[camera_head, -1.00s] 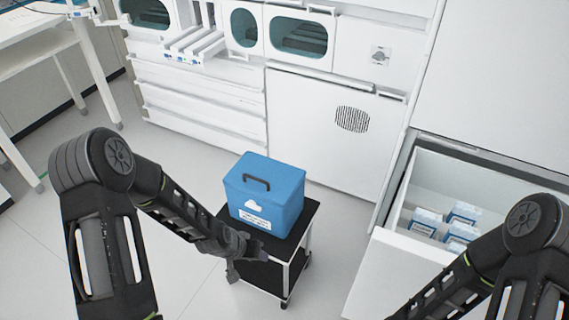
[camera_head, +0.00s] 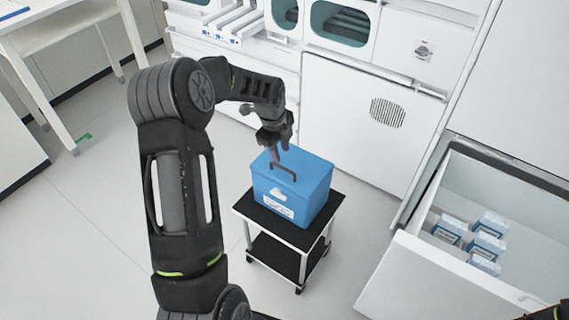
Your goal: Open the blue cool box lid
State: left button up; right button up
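The blue cool box (camera_head: 302,205) stands upright on a small black-topped cart in the head view. Its blue lid (camera_head: 312,168) is closed and carries a dark handle (camera_head: 284,172). The front has a white cloud mark and a white label. My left gripper (camera_head: 279,152) points down just above the lid, close to the handle at its back left. It is small and dark here, and I cannot tell whether the fingers touch the handle or how far apart they are. My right gripper is outside the view; only a dark bit of my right arm shows at the bottom right corner.
The cart (camera_head: 262,218) has a lower shelf and stands on open floor. At right, an open white drawer (camera_head: 410,268) holds several small white-and-blue boxes (camera_head: 487,243). White cabinets with dark windows line the back. A white table (camera_head: 60,22) stands at far left.

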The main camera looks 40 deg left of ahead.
aim_at(284, 168)
pick_arm(q)
jog(key=shift+w+f+p, duration=0.25)
jog(key=shift+f, duration=1)
jog(key=shift+w+f+p, duration=0.2)
jog(key=shift+w+f, duration=0.05)
jog(key=shift+f, duration=1.05)
jog(key=shift+w+f+p, duration=0.25)
jog(key=shift+f, duration=1)
jog(key=shift+c, duration=0.2)
grip_shut()
